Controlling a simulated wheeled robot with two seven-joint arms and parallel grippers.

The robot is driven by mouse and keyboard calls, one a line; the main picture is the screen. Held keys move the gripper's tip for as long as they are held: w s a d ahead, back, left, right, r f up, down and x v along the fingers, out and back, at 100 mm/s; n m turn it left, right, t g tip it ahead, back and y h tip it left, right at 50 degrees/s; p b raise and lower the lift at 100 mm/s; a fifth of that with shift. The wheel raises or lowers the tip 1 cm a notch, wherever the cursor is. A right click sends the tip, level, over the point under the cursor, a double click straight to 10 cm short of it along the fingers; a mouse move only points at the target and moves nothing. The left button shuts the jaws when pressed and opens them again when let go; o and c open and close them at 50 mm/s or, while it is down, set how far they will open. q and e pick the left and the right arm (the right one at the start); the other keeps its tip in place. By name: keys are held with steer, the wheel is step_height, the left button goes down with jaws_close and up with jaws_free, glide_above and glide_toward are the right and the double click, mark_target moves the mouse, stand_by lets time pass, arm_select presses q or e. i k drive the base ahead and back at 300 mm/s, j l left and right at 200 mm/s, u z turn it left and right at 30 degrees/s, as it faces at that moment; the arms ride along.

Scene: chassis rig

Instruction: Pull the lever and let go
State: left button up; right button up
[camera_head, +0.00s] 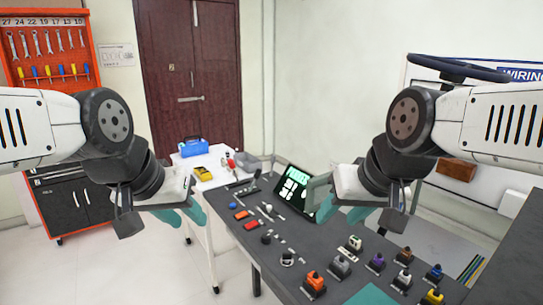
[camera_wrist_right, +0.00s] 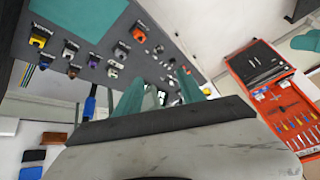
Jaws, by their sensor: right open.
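The dark control panel (camera_head: 262,262) carries several small switches, buttons and levers. Slim stick-like controls (camera_head: 268,211) stand near its middle; I cannot tell which one is the task's lever. My left gripper (camera_head: 186,212) has teal fingers, is open and empty, and hangs in the air left of the panel. My right gripper (camera_head: 342,212) is open and empty above the panel, hiding part of it. In the right wrist view its teal fingers (camera_wrist_right: 160,92) are apart, with controls visible beyond them. Neither gripper touches a control.
A small screen (camera_head: 294,190) stands at the panel's back edge. A row of block-mounted coloured knobs (camera_head: 376,263) lines the right side. A white table (camera_head: 207,160) with a blue toolbox (camera_head: 193,147) stands behind. An orange tool cabinet (camera_head: 50,52) is at far left; the left floor is clear.

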mark_target(273, 158)
steer(key=i+j+z, duration=0.1)
steer(key=i+j, duration=0.55)
steer(key=i+j+z, duration=0.1)
steer(key=i+j, duration=0.5)
steer(key=i+j+z, duration=0.1)
steer(key=i+j, duration=0.5)
steer(key=j, duration=0.2)
